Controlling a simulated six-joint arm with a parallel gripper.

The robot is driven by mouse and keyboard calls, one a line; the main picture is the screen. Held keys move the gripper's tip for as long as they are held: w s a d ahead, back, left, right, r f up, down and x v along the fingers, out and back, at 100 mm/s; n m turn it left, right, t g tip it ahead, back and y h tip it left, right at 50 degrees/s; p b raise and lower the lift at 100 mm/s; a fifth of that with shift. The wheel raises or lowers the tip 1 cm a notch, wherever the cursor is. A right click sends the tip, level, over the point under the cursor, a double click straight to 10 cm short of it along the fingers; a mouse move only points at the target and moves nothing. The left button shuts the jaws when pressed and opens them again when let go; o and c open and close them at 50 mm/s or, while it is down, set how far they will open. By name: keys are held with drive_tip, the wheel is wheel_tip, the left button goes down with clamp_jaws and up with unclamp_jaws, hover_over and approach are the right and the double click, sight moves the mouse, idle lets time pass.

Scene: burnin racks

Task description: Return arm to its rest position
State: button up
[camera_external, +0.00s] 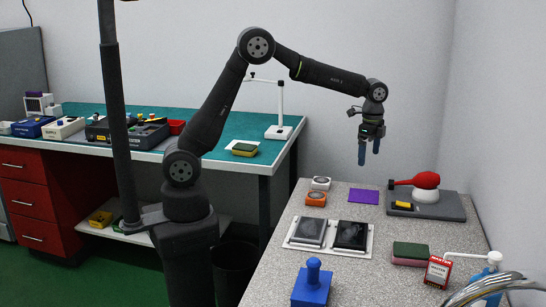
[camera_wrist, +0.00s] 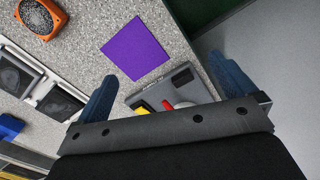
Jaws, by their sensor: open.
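My gripper (camera_external: 369,153) hangs above the far part of the grey speckled counter (camera_external: 285,275), with its fingers pointing down. Its two blue fingers stand apart, with nothing between them. In the wrist view, my gripper (camera_wrist: 168,92) shows its fingers spread wide at the left and right. The counter lies well below the fingertips. My arm reaches out to the right, with its elbow raised high.
A purple square (camera_external: 364,196) lies below my gripper. A grey tray (camera_external: 452,212) with a red-topped item is to its right. Nearer are a white holder (camera_external: 300,247) with two dark panels, a sponge (camera_external: 410,253) and a blue stamp-like block (camera_external: 312,285). Air around my gripper is clear.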

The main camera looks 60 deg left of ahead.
drive_tip(key=w+a+n, duration=0.1)
drive_tip(key=a+n, duration=0.1)
drive_tip(key=a, duration=0.6)
drive_tip(key=shift+w, duration=0.3)
